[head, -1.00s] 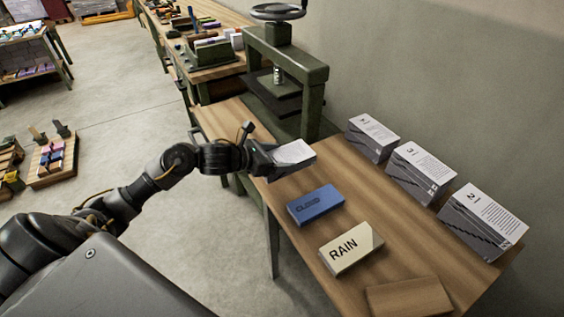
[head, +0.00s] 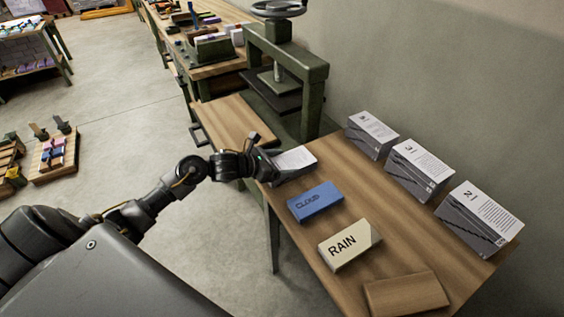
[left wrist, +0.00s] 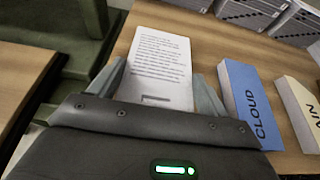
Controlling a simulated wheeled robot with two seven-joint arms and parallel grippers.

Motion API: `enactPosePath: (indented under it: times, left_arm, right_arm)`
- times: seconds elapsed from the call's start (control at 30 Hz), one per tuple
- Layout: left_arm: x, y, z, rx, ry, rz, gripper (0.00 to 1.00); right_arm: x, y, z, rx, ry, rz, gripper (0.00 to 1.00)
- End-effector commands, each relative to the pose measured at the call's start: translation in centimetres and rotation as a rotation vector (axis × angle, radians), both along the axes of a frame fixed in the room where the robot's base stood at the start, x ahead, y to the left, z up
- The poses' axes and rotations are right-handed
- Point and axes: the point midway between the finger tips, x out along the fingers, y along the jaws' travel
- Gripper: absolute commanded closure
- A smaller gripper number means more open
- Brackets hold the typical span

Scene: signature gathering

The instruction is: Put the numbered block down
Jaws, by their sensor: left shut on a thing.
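My left gripper (head: 270,168) is shut on a white-topped numbered block (head: 295,160) with printed text, at the left edge of the wooden table (head: 365,225). In the left wrist view the block (left wrist: 160,60) lies between the two fingers (left wrist: 158,88), with its printed face up. It is at or just above the table top; I cannot tell if it touches. Its number is not readable. A blue block marked CLOUD (head: 315,202) lies just in front of it, apart from it. My right gripper is not in view.
A cream block marked RAIN (head: 349,245) and a plain wooden block (head: 406,294) lie further along the table. Several similar printed blocks, one marked 2 (head: 480,218), stand along the wall side. A green screw press (head: 285,65) stands behind the table.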

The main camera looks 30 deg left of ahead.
Motion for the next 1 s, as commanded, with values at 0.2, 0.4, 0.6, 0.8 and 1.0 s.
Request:
enactPosePath:
  times: [0.2, 0.4, 0.6, 0.8, 1.0]
  left_arm:
    - [0.0, 0.0, -0.1, 0.000, 0.000, 0.000, 0.01]
    - [0.0, 0.0, -0.1, 0.000, 0.000, 0.000, 0.01]
    - [-0.3, 0.3, 0.2, 0.002, 0.000, 0.001, 0.01]
    - [-3.4, 2.1, 1.3, 0.007, 0.002, 0.000, 0.01]
    - [-6.9, 4.1, 3.0, 0.006, 0.002, -0.001, 0.01]
  right_arm:
    - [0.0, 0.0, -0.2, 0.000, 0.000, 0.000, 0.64]
    - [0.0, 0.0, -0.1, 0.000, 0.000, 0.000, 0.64]
    - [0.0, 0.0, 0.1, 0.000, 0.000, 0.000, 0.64]
    - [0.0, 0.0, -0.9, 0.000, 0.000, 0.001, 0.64]
    - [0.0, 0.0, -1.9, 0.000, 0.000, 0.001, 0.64]
